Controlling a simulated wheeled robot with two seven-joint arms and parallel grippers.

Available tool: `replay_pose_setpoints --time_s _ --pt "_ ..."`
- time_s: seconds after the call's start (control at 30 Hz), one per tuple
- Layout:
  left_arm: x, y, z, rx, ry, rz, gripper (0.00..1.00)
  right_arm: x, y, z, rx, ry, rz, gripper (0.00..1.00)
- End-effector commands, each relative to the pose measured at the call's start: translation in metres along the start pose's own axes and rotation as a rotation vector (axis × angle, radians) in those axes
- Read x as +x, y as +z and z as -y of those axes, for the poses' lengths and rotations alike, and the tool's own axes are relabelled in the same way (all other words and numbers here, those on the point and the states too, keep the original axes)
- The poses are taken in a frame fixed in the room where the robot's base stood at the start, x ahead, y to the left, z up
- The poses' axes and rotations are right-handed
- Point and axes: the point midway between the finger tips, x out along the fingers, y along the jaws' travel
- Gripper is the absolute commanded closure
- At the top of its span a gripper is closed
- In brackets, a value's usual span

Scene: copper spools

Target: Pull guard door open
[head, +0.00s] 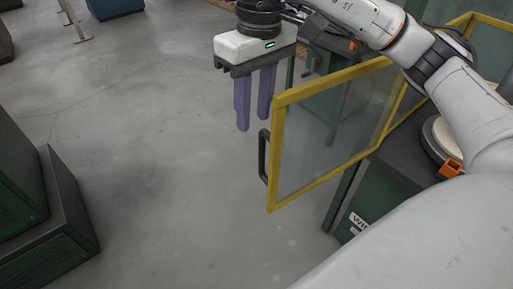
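The guard door (325,135) is a clear panel in a yellow frame. It stands swung out from the green machine, its free edge over the floor. A black bar handle (263,156) sits on that free edge. My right gripper (253,124), with two purple fingers pointing down, is above and just left of the handle. A gap shows between the fingers and nothing is in them. The gripper looks apart from the handle and door. My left gripper is not in view.
The green machine base (345,205) stands behind the door, with more yellow guard frame (470,18) at upper right. A dark green cabinet (70,215) is at the left edge. The grey floor (150,130) between is clear. A blue box (115,8) is far back.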

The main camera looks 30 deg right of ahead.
Motion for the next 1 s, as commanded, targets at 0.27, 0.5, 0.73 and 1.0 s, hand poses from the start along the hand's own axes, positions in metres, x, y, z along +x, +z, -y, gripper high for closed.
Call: replay_pose_setpoints --time_s 0.27,0.5,0.73,1.0 --pt "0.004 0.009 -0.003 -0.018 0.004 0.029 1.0 0.017 0.011 -0.018 0.004 0.044 0.047 0.69" --pt "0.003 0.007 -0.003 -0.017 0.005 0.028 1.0 0.06 0.013 -0.02 0.006 0.044 0.046 0.69" --pt "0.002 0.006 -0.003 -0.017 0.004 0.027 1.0 0.09 0.013 -0.021 0.007 0.043 0.041 0.69" --pt "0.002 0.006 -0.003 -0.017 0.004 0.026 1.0 0.097 0.013 -0.021 0.006 0.042 0.039 0.69"
